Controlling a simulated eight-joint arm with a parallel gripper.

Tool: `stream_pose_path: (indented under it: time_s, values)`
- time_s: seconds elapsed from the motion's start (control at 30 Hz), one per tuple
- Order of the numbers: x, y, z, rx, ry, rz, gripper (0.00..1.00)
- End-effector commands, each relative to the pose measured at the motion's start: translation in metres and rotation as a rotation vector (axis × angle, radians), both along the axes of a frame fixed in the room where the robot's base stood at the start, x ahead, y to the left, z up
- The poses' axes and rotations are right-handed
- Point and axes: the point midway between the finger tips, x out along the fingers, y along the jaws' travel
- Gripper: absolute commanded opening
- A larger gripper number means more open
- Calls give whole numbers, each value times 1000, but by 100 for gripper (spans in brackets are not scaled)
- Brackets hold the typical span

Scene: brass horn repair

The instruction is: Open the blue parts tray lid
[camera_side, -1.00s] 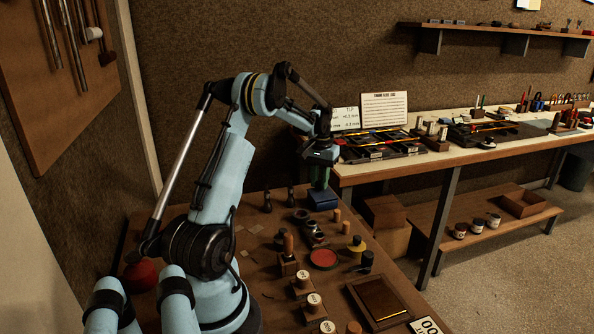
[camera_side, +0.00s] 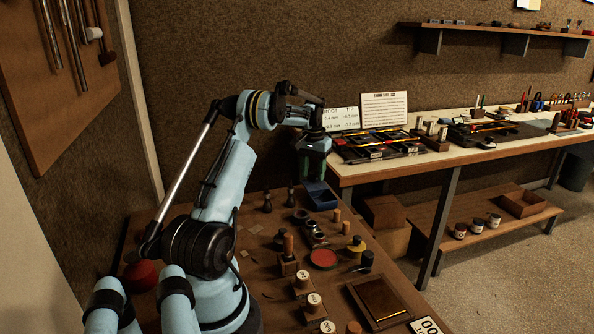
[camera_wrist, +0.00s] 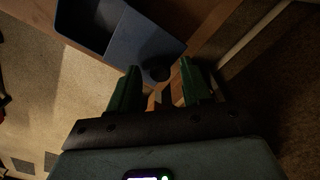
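The blue parts tray (camera_side: 324,203) stands at the far end of the brown bench, its dark hollow inside showing. Its blue lid (camera_side: 314,186) is swung up at the back of the tray, below my gripper (camera_side: 313,178). In the wrist view the open tray (camera_wrist: 72,38) is at the top left, and the lid (camera_wrist: 140,42) lies beside it with a dark round knob (camera_wrist: 155,69). My green fingers (camera_wrist: 158,78) are spread apart. The knob shows between and just past their tips, with no clear contact.
Two dark pegs (camera_side: 267,202) stand left of the tray. Several jars, stamps and a red pad (camera_side: 323,257) lie nearer on the bench. A white-topped workbench (camera_side: 400,172) with slide trays is to the right. The air above the open tray is clear.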

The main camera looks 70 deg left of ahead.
Motion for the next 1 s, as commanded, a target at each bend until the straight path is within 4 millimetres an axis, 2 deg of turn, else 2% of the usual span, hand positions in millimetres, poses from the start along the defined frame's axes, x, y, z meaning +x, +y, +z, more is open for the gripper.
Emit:
stream_pose_path:
  time_s: [0.23, 0.37, 0.8, 1.0]
  values:
    - [0, 0, 1, 0, 1, 1, 48]
    - [0, 0, 10, 0, 1, 1, 48]
    - [0, 0, 90, 0, 1, 1, 48]
    - [0, 0, 112, -1, 1, 0, 48]
